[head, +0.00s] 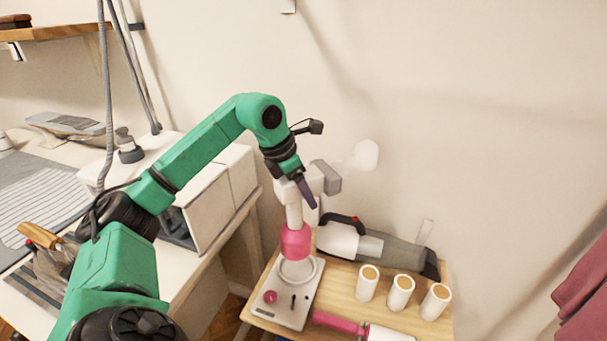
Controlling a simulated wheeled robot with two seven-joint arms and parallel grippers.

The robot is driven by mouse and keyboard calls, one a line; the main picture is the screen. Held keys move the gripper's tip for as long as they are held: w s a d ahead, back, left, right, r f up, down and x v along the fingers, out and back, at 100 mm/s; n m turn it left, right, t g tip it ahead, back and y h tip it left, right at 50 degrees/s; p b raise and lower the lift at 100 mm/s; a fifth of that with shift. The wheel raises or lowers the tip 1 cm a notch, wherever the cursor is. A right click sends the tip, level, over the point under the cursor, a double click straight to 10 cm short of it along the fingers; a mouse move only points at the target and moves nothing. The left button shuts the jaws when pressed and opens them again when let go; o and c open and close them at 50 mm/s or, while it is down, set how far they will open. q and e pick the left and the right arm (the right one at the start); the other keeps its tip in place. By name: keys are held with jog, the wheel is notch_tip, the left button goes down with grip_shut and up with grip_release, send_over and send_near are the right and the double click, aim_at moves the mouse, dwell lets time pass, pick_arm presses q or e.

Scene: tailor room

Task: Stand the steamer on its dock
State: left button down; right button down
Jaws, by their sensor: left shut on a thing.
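The steamer (294,243) is white with a pink lower part and a grey head, and it stands roughly upright. My left gripper (306,192) is shut on its upper part, just below the head, and hides some of it. The dock (310,290) is a white plate with a raised ring at the front left of the small wooden table. The steamer's pink end is over the ring, and I cannot tell whether it touches or sits in it. My right gripper is not in view.
A white box (222,205) stands on the left worktop. A pale round blob (366,155) shows near the wall.

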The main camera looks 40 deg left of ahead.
aim_at(281, 182)
pick_arm(q)
notch_tip(281, 182, down, 8)
jog(key=shift+f, duration=0.1)
jog(key=shift+c, duration=2)
grip_release()
jog(key=shift+f, duration=0.15)
jog(key=o, duration=0.4)
jog(key=shift+s, duration=0.1)
jog(key=shift+r, duration=0.25)
jog(key=shift+s+a+r, duration=0.1)
jog(key=shift+r, duration=0.15)
jog(key=b+v, duration=0.1)
jog(key=v, duration=1)
jog(key=shift+s+r, duration=0.1)
jog(key=shift+r, duration=0.05)
